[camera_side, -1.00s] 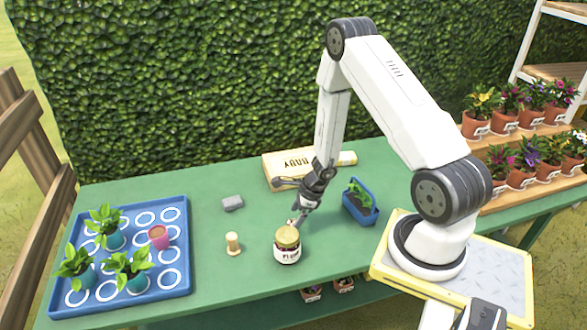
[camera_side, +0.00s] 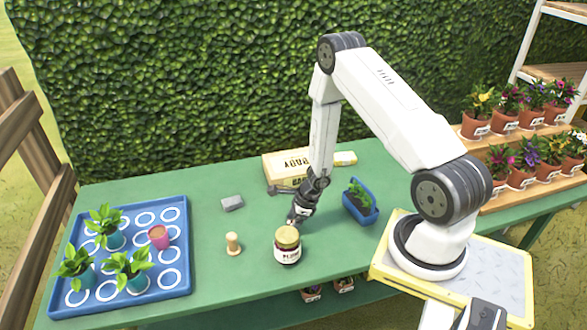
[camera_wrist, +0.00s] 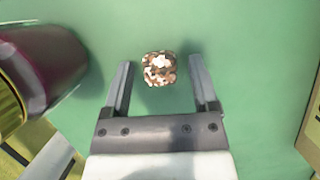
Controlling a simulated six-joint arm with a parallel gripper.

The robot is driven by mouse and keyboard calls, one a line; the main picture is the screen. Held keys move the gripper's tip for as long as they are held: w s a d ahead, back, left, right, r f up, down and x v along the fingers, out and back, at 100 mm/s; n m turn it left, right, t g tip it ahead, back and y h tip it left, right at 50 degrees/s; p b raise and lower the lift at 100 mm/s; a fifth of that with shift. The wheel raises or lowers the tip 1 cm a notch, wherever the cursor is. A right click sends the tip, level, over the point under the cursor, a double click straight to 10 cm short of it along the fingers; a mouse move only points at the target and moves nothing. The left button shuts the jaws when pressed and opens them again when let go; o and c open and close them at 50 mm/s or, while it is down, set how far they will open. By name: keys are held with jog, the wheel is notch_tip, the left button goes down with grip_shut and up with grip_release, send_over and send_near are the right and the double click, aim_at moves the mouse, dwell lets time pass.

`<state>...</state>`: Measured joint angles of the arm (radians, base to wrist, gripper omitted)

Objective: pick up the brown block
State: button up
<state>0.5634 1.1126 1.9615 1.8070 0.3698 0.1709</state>
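The brown block (camera_wrist: 159,69) is a small, rough, speckled brown and white lump. In the wrist view it sits on the green table top, between the two fingertips of my gripper (camera_wrist: 160,63). The fingers are wide apart, with a visible gap on each side of the block. In the side view my gripper (camera_side: 296,217) points down, low over the table just behind the jar. I cannot make out the block there; the gripper and jar seem to hide it.
A jar with a gold lid (camera_side: 287,246) stands close to my gripper. A wooden peg (camera_side: 233,244) and grey block (camera_side: 232,203) are to the left, a blue planter (camera_side: 360,203) to the right. A blue tray (camera_side: 181,215) holds potted plants. A labelled bag (camera_side: 290,163) lies behind.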

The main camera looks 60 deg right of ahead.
aim_at(293, 222)
grip_shut()
jog(key=shift+r, duration=0.2)
notch_tip(293, 222, up, 10)
jog(key=shift+f, duration=0.15)
dwell(0.7)
dwell(0.4)
